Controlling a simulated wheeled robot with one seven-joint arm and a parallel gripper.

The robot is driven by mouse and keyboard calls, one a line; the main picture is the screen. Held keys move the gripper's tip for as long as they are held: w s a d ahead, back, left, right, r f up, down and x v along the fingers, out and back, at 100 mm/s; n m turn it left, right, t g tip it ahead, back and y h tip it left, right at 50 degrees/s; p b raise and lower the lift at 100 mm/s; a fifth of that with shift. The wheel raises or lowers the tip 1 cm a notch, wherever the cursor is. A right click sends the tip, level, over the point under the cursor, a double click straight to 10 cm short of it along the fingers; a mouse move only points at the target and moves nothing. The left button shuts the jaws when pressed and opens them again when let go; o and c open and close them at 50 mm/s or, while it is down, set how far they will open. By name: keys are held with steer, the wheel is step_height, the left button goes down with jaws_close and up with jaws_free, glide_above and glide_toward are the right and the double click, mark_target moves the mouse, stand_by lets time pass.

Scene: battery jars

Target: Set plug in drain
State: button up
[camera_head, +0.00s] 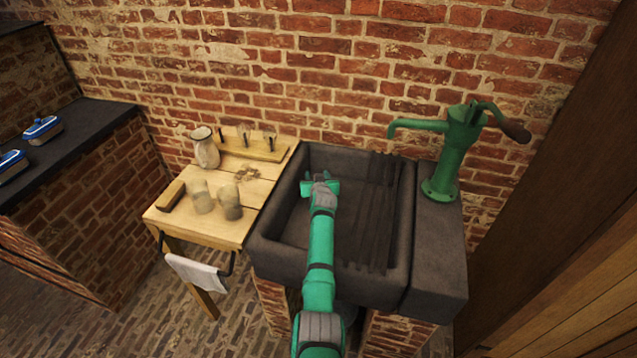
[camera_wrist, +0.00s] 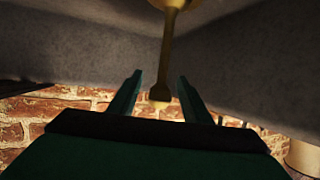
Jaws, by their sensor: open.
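My gripper (camera_head: 321,178) is over the left part of the dark stone sink (camera_head: 262,232), near its back wall. In the wrist view my gripper (camera_wrist: 159,78) has its two green fingers apart. A brass piece, which looks like the plug (camera_wrist: 173,22), has a thin stem ending in a small knob. The knob shows between the fingers in the picture, with gaps on both sides; I cannot tell its depth or whether it touches anything. In the head view I cannot make out the plug or the drain.
A dark slatted rack (camera_head: 373,225) lies over the sink's right part. A green hand pump (camera_head: 452,155) stands on the right ledge. The wooden table (camera_head: 222,232) at left holds a pitcher (camera_head: 206,149), jars (camera_head: 229,201) and a wooden block (camera_head: 171,195). Blue-topped items (camera_head: 43,129) sit on a dark counter.

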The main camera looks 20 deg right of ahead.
steer(key=v, duration=0.9)
steer(key=shift+s+a, duration=0.15)
steer(key=shift+s, duration=0.2)
